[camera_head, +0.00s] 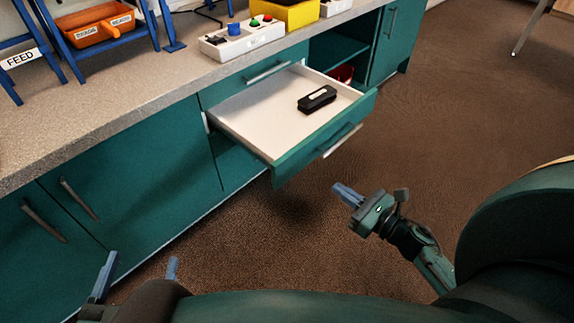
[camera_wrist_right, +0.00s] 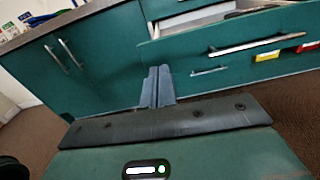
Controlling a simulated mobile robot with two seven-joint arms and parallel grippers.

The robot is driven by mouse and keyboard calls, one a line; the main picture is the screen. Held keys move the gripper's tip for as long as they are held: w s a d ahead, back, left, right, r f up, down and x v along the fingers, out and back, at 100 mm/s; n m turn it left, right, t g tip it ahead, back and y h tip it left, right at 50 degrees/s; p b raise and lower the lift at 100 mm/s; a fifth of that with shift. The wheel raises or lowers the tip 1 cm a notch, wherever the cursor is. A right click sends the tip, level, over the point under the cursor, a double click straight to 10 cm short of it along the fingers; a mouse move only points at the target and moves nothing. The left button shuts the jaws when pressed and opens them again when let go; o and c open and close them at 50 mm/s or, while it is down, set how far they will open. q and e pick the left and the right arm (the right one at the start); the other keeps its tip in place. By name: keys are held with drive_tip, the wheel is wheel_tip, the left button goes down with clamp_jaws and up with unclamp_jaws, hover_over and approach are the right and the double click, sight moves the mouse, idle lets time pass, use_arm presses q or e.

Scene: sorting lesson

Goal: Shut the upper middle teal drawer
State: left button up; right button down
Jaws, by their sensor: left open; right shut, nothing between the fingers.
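The open teal drawer (camera_head: 318,145) sticks far out from the cabinet, below a closed drawer front (camera_head: 232,84). It has a white inside, a bar handle (camera_head: 342,140) and a black stapler-like object (camera_head: 317,99) lying in it. My right gripper (camera_head: 346,194) is shut and empty, in front of and below the drawer front, apart from it. In the right wrist view the shut fingers (camera_wrist_right: 157,88) show left of and below the drawer front (camera_wrist_right: 195,47). My left gripper (camera_head: 138,267) is open and empty at the lower left, well away from the drawer.
The speckled countertop (camera_head: 130,110) holds an orange tray (camera_head: 95,32), a white button box (camera_head: 240,40) and a yellow box (camera_head: 291,14). An open compartment (camera_head: 335,50) with a red item lies beyond the drawer. Brown carpet (camera_head: 440,110) is clear to the right.

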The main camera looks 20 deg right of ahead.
use_arm(q)
drive_tip(key=shift+s+d+m+t+h+b, duration=0.1)
drive_tip(key=shift+d+m+t+h+b, duration=0.35)
drive_tip(key=shift+b, duration=0.2)
use_arm(e)
approach(290, 156)
drive_tip(key=x, duration=0.6)
drive_tip(key=shift+w, duration=0.4)
use_arm(q)
drive_tip(key=shift+a, duration=0.1)
use_arm(e)
drive_tip(key=shift+a, duration=0.1)
